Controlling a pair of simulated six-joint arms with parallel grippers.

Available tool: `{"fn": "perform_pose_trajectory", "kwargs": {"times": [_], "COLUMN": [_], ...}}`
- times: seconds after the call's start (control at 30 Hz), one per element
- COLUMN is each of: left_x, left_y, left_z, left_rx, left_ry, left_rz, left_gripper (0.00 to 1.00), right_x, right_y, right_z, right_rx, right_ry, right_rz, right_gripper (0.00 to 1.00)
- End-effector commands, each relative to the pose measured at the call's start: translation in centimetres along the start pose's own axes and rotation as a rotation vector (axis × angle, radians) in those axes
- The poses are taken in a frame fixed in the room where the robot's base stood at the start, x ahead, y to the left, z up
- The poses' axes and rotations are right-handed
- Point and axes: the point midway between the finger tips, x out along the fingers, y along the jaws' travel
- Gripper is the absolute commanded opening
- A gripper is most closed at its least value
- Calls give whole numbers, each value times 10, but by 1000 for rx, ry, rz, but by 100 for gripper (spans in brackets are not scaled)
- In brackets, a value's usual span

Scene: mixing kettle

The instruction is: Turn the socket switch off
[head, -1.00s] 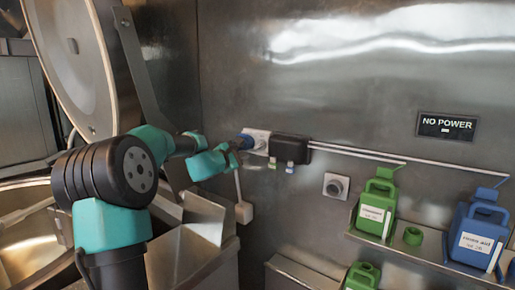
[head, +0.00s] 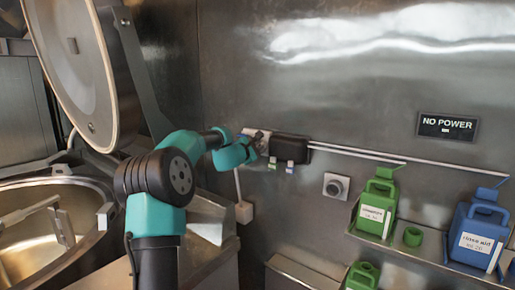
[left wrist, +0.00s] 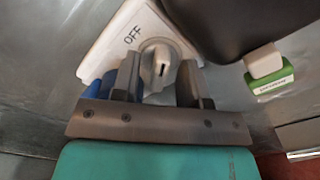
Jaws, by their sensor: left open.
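The white socket switch panel (left wrist: 112,42), marked OFF, is on the metal wall and fills the upper left of the left wrist view. Its round grey knob (left wrist: 160,66) has a dark slot. In the head view, the panel (head: 249,131) is mostly hidden behind my left gripper (head: 260,142). My left gripper (left wrist: 160,84) is open, with one finger on each side of the knob's lower part. I cannot tell whether the fingers touch it. A blue part (left wrist: 96,94) shows beside the left finger. My right gripper is not in view.
A black box (head: 289,149) with small tags sits right of the switch. Green (head: 376,207) and blue (head: 480,235) bottles stand on a shelf. The large kettle (head: 40,235) stands at left with its lid raised.

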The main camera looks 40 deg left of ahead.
Motion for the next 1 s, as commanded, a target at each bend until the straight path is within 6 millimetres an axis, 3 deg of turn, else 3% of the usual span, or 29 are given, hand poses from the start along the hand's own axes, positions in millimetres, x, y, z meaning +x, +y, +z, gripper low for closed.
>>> {"fn": "perform_pose_trajectory", "kwargs": {"times": [0.07, 0.43, 1.0], "left_x": [0, 0, 0], "left_y": [0, 0, 0], "left_z": [0, 0, 0], "left_rx": [0, 0, -125], "left_ry": [0, 0, -1], "left_rz": [0, 0, -1], "left_gripper": [37, 1, 0], "right_x": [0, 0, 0], "right_y": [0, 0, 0], "right_z": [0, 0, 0], "right_rx": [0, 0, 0], "right_ry": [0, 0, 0], "right_rz": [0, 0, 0], "right_gripper": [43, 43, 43]}}
